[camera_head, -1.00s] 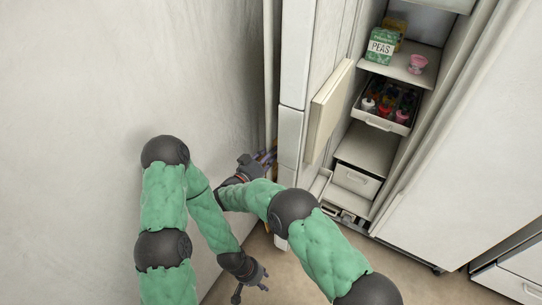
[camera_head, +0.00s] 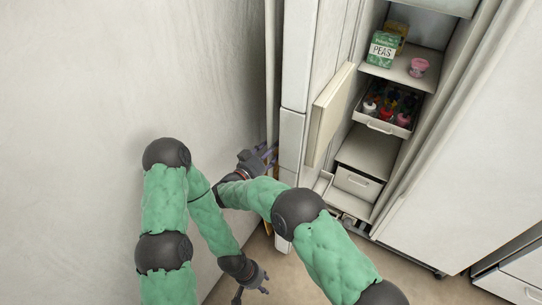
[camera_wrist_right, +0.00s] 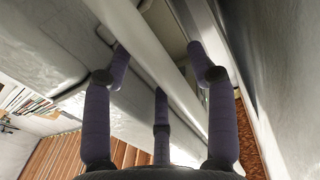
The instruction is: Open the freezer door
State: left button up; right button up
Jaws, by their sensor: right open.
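The freezer door (camera_head: 294,60) stands open, swung to the left and seen nearly edge-on in the head view. Its long vertical handle bar (camera_head: 270,70) runs down the outer face. My right gripper (camera_head: 262,155) is at the lower part of this bar, partly behind the door edge. In the right wrist view its fingers are open, with the pale bar (camera_wrist_right: 150,62) running diagonally between them; contact is not clear. My left gripper (camera_head: 254,283) is open and empty, low over the floor, apart from the door.
The freezer inside shows a green peas box (camera_head: 382,50), a pink cup (camera_head: 418,66), a drawer of bottles (camera_head: 381,125) and a lower drawer (camera_head: 357,184). A pale wall (camera_head: 90,80) is close on the left.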

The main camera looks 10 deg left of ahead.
aim_at(270, 137)
notch_tip(270, 137, up, 6)
jog(key=shift+r, duration=0.25)
dwell(0.4)
